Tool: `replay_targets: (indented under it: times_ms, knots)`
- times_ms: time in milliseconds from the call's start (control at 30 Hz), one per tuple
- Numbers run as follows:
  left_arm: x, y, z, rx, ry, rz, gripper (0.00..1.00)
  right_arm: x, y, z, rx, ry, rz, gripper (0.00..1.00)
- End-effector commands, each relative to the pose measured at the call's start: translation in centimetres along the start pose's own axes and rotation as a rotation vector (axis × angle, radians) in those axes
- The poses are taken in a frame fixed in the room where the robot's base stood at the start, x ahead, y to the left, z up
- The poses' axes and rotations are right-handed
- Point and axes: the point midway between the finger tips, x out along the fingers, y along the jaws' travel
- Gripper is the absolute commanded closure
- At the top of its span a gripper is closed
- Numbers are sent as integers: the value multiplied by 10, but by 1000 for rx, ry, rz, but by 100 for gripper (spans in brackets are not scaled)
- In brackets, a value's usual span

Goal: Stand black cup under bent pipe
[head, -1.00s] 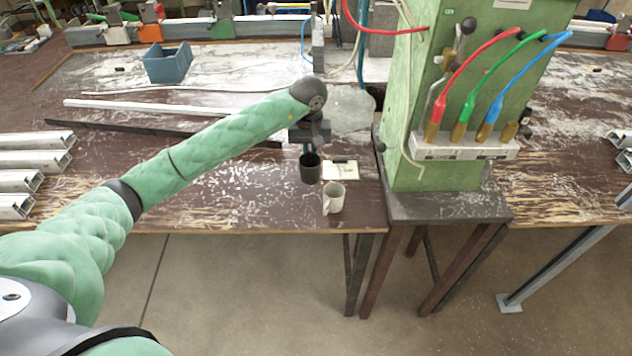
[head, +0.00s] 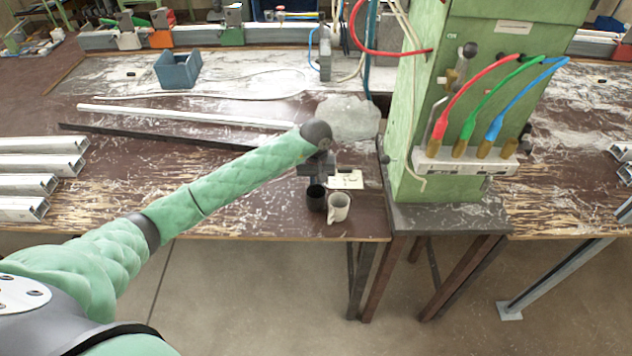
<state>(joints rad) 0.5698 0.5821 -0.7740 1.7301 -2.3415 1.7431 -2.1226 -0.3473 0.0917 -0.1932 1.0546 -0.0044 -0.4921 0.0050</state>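The black cup (head: 316,198) is upright close to the bench's front edge, touching or nearly touching a white mug in the picture. My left gripper (head: 317,183) reaches down over it and is shut on its upper part; the fingertips are partly hidden. Whether the cup's base rests on the bench or hangs just above it is hard to tell. A thin cream pipe with a bent lower end (head: 421,186) runs down the left side of the green cabinet (head: 425,110); I cannot tell if it is the task's bent pipe. My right gripper is not in view.
The white mug (head: 339,208) stands right of the cup, with a pale card-like item (head: 345,180) behind. Long bars (head: 190,115) lie to the left, metal profiles (head: 40,185) at far left, a blue bin (head: 178,70) behind. The bench between profiles and cup is clear.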

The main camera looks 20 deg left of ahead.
Motion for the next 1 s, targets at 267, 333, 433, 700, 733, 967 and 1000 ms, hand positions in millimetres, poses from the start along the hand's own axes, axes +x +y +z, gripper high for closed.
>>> replay_targets:
  times_ms: [267,333,433,700,733,967,1000]
  knots:
    - [2,0,0,0,1,0,100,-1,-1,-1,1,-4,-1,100]
    - [2,0,0,0,1,0,100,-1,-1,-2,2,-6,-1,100]
    - [3,0,0,0,1,0,100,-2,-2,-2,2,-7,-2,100]
    - [2,0,0,0,0,0,71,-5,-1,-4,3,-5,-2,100]
    - [2,0,0,0,0,0,71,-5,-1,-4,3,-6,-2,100]
    - [1,0,0,0,0,0,71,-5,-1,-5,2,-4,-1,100]
    - [1,0,0,0,0,0,71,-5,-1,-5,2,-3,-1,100]
